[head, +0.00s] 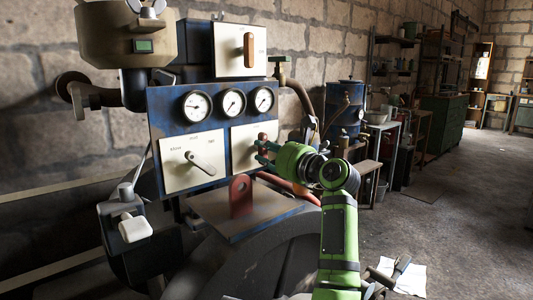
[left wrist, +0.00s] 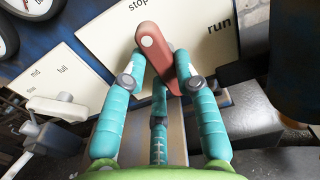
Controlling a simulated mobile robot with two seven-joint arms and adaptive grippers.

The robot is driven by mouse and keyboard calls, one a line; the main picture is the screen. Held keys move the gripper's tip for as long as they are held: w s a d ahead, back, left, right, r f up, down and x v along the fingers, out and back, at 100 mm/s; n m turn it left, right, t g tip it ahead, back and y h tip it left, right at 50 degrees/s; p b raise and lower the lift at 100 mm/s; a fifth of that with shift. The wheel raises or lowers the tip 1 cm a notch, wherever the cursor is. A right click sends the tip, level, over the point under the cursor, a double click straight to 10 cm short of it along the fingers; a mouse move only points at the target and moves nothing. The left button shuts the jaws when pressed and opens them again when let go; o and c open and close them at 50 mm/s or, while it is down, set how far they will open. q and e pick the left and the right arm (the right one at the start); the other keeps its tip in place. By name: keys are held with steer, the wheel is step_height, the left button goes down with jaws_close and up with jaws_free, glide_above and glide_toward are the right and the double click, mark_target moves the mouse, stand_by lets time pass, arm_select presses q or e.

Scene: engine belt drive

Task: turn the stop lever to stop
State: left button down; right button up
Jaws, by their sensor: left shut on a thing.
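The stop lever (left wrist: 150,50) is red-brown with a pale round spot at one end. It sits in front of a cream plate (left wrist: 190,22) marked "stop" on the left and "run" on the right. In the head view the lever (head: 263,138) shows small on the lower right plate (head: 240,138) of the blue panel. My left gripper (head: 266,152) reaches it from the right. In the left wrist view its teal fingers (left wrist: 163,88) are shut around the lever from both sides. I cannot tell exactly which mark the lever points to. My right gripper is not in view.
Left of this plate is another cream plate with a grey lever (head: 201,163). Three gauges (head: 233,103) sit above. A red bracket (head: 241,196) stands on a ledge just below. A pipe (head: 300,100) and blue drum (head: 346,105) are to the right.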

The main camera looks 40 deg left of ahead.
arm_select(q)
steer(key=c, duration=0.9)
jaws_free()
steer(key=shift+c, duration=0.2)
steer(key=s+d, duration=0.1)
steer(key=d, duration=1.1)
